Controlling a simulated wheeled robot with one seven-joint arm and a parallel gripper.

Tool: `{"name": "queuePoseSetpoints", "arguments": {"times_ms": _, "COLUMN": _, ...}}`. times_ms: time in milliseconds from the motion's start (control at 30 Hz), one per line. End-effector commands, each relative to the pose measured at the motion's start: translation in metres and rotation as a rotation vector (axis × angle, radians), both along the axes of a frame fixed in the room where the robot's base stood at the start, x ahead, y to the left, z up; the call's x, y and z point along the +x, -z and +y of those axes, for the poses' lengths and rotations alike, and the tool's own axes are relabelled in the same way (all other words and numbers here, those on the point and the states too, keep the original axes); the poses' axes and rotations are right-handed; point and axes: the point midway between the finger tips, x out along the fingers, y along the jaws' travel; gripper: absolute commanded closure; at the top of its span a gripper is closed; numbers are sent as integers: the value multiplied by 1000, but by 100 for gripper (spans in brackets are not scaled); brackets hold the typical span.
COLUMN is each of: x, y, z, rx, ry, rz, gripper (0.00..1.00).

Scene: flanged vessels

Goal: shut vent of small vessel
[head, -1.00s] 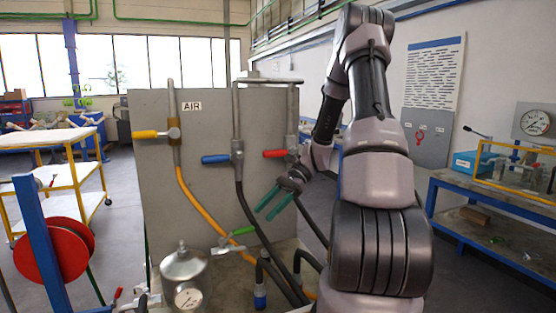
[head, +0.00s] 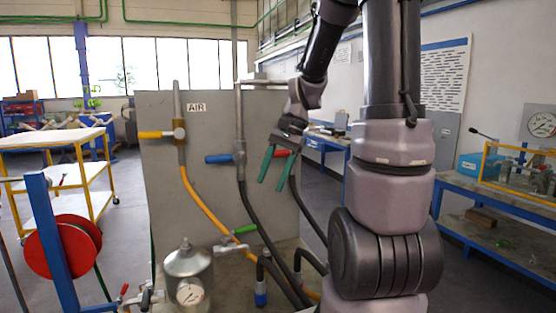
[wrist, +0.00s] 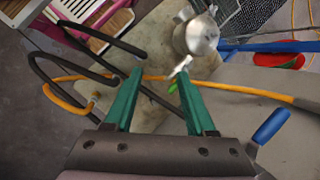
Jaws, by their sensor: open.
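The small vessel (head: 188,264) is a silver, domed metal vessel with a round gauge (head: 190,293) on its front, low in the head view. A valve with a green lever (head: 243,230) sticks out to its right. In the wrist view the vessel (wrist: 201,36) is top centre, and the green lever (wrist: 172,88) shows between my fingertips but farther off. My gripper (head: 272,186) is open and empty, its green fingers pointing down, above and right of the green lever in the head view. Which handle is the vent is not marked.
A grey panel (head: 215,125) marked AIR carries yellow (head: 155,135), blue (head: 218,159) and red (head: 281,152) handled valves with hoses. A red-handled valve (head: 125,289) is left of the vessel. A red reel (head: 62,250) stands at left. Hoses loop below my gripper.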

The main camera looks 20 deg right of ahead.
Motion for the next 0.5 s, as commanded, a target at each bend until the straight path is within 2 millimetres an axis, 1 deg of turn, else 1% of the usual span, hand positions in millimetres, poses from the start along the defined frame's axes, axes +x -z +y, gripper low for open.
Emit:
{"name": "queuePoseSetpoints", "arguments": {"times_ms": 33, "x": -4, "y": -7, "z": 1, "rx": -21, "ry": -16, "rz": -32, "gripper": 44}}
{"name": "queuePoseSetpoints", "arguments": {"times_ms": 200, "x": -14, "y": -27, "z": 4, "rx": -83, "ry": -60, "rz": -128, "gripper": 44}}
{"name": "queuePoseSetpoints", "arguments": {"times_ms": 400, "x": -26, "y": -46, "z": 5, "rx": -139, "ry": -102, "rz": -225, "gripper": 44}}
{"name": "queuePoseSetpoints", "arguments": {"times_ms": 500, "x": -30, "y": -53, "z": 5, "rx": -159, "ry": -117, "rz": -259, "gripper": 44}}
